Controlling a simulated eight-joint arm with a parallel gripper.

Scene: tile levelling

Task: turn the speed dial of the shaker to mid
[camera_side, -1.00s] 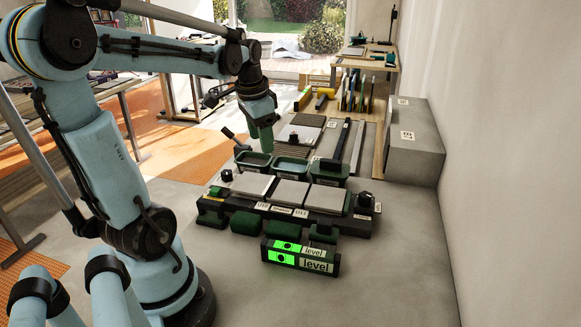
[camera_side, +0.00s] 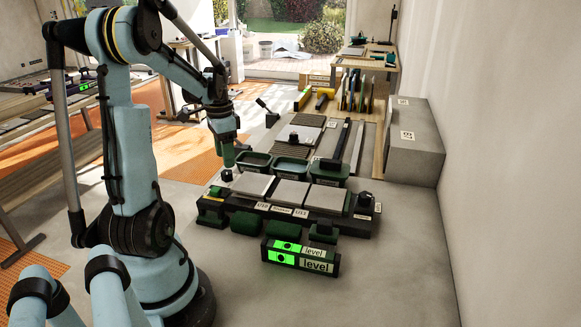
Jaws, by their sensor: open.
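A long dark bench unit (camera_side: 340,227) stands on the floor, with pale square tiles (camera_side: 291,194) on top and small labels along its front. A small dark knob with a pale mark (camera_side: 227,175) is at its back left corner. A larger black knob (camera_side: 365,198) is at its right end. The labels are too small to show which knob is the shaker's speed dial. My gripper (camera_side: 228,163) points down just above the left knob, open and empty; it covers part of that area, and I cannot tell whether it touches the knob.
Green trays (camera_side: 291,166) stand behind the tiles, close to the right of my gripper. A level display (camera_side: 300,256) with green screens is in front. A grey block (camera_side: 415,140) stands by the right wall. The floor at right is clear.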

